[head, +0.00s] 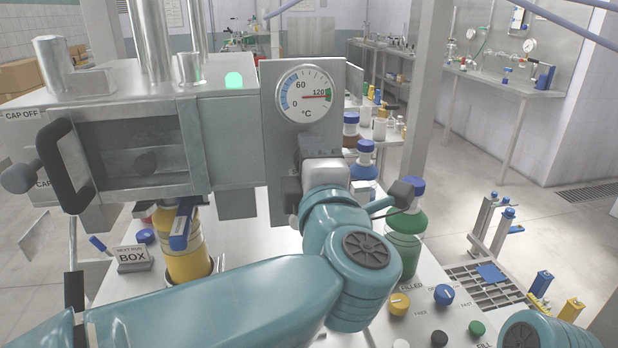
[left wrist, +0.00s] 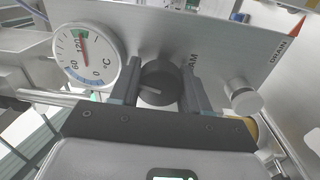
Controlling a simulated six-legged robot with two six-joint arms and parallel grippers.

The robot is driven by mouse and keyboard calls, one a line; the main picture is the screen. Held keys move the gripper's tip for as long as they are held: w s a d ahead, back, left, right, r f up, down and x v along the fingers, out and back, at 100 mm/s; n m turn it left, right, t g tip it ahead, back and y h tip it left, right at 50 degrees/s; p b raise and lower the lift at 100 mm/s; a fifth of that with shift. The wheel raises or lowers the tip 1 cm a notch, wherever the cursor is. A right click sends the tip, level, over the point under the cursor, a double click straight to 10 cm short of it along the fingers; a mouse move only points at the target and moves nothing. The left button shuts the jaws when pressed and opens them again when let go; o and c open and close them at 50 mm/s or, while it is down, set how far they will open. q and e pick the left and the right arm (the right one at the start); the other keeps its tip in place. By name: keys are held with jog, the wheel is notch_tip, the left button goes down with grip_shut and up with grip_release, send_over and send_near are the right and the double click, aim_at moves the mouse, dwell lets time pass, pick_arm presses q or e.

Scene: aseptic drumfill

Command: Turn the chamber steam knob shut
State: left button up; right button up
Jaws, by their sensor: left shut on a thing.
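The chamber steam knob (left wrist: 155,80) is black and round with a white pointer line, on a grey metal panel (left wrist: 215,52) in the left wrist view. My left gripper (left wrist: 160,92) has one finger on each side of it and is shut on it. The label beside the knob is partly covered; only "AM" shows. In the head view my left gripper (head: 312,152) reaches the panel below the dial, and the knob is hidden behind it. The round temperature dial (head: 304,94) has its red needle near 120, at the green band. My right gripper is out of view.
A silver knob (left wrist: 243,95) sits near the DRAIN label. The chamber (head: 150,150) with a black handle (head: 70,165) stands left of the panel. Blue-capped bottles (head: 405,230) stand close on the right of my wrist. Coloured control knobs (head: 400,303) are at lower right.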

pick_arm(q)
jog(key=shift+r+n+b, duration=0.2)
jog(key=shift+n+b, duration=0.6)
jog(key=shift+n, duration=0.4)
jog(key=shift+a+r, duration=0.1)
jog(key=o, duration=1)
